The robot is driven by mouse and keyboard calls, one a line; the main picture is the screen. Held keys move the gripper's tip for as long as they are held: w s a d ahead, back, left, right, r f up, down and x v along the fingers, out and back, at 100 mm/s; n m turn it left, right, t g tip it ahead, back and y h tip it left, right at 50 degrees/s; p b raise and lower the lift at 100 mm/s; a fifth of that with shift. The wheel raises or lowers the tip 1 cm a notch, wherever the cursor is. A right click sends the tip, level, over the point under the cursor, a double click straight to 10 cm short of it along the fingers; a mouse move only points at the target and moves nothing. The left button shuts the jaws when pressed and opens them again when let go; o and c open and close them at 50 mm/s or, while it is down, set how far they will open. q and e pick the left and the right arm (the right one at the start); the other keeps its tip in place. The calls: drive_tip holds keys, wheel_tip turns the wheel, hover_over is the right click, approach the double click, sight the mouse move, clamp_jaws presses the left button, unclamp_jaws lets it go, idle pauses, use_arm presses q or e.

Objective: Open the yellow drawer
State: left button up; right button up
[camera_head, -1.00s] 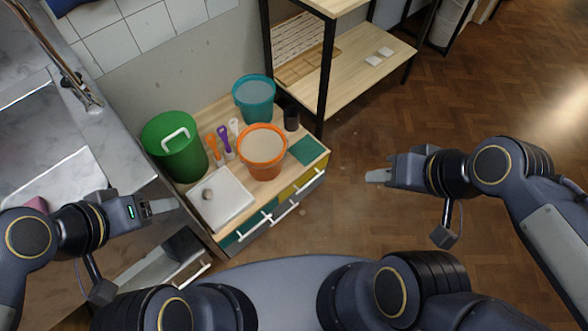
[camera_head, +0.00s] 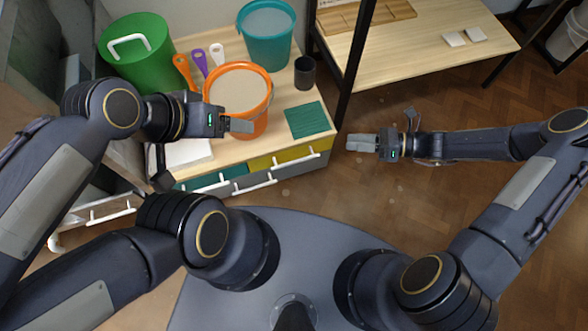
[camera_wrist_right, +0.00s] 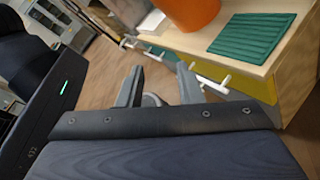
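The yellow drawer (camera_head: 262,162) is at the upper right of the low cabinet's front and looks shut, flush with its neighbours. Its white bar handle (camera_head: 298,161) sticks out in front. The yellow front also shows in the right wrist view (camera_wrist_right: 252,88), to the right of the fingers. My right gripper (camera_head: 348,142) is in the air to the right of the cabinet, apart from the handle. In the right wrist view its two fingers (camera_wrist_right: 160,82) are spread with nothing between them. My left gripper (camera_head: 250,125) is in front of the orange bucket; its finger gap is not clear.
The cabinet top holds an orange bucket (camera_head: 240,88), a teal bucket (camera_head: 266,36), a green bin (camera_head: 138,55), a dark cup (camera_head: 305,72) and a green mat (camera_head: 306,119). A teal drawer (camera_head: 212,178) is left of the yellow one. A shelf's black post (camera_head: 356,62) stands behind.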

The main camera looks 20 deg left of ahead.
sight(294, 162)
drive_tip(key=s+a+f+m+t+y+b, duration=0.25)
drive_tip(key=a+f+m, duration=0.3)
drive_tip(key=f, duration=0.45)
drive_tip(key=s+a+f+m+t+y+b, duration=0.1)
drive_tip(key=a+f+m+t+b, duration=0.25)
drive_tip(key=f+m, duration=0.55)
drive_tip(key=shift+n+g, duration=0.3)
drive_tip(key=shift+n, duration=0.55)
drive_tip(key=x, duration=0.2)
drive_tip(key=f+b+x, duration=0.1)
drive_tip(key=x, duration=0.2)
drive_tip(key=f+x, duration=0.1)
drive_tip(key=x, duration=0.2)
drive_tip(key=shift+w+a+b, duration=0.1)
drive_tip(key=shift+a+b, duration=0.1)
drive_tip(key=shift+b, duration=0.2)
use_arm(q)
wheel_tip(294, 162, down, 10)
drive_tip(key=shift+r, duration=0.1)
use_arm(e)
clamp_jaws()
